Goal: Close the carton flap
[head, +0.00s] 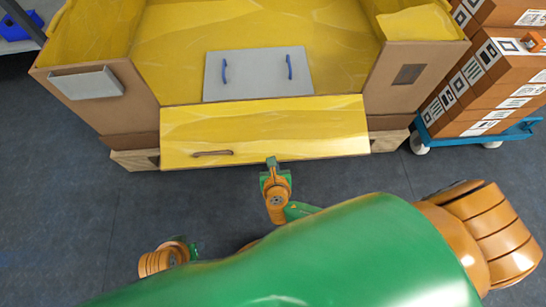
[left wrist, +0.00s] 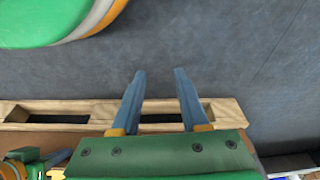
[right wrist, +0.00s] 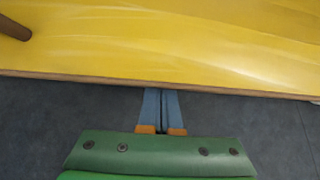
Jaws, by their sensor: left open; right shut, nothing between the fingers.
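The carton (head: 112,118) is a large brown box with a yellow inside. Its front flap (head: 300,130) hangs folded outward and down towards me, yellow face up, with a brown handle (head: 212,153) at its left. The flap (right wrist: 180,45) fills the top of the right wrist view. My right gripper (head: 271,161) is shut and empty at the flap's lower edge, right of the handle; its fingertips (right wrist: 160,90) meet the edge in the picture, but I cannot tell if they touch. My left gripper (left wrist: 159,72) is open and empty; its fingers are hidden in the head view.
A grey panel (head: 260,73) with two blue handles lies inside the carton. A wooden pallet (head: 135,160) is under the carton and shows in the left wrist view (left wrist: 70,108). Stacked boxes (head: 490,75) stand on a blue trolley (head: 480,138) at right. The floor at left is clear.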

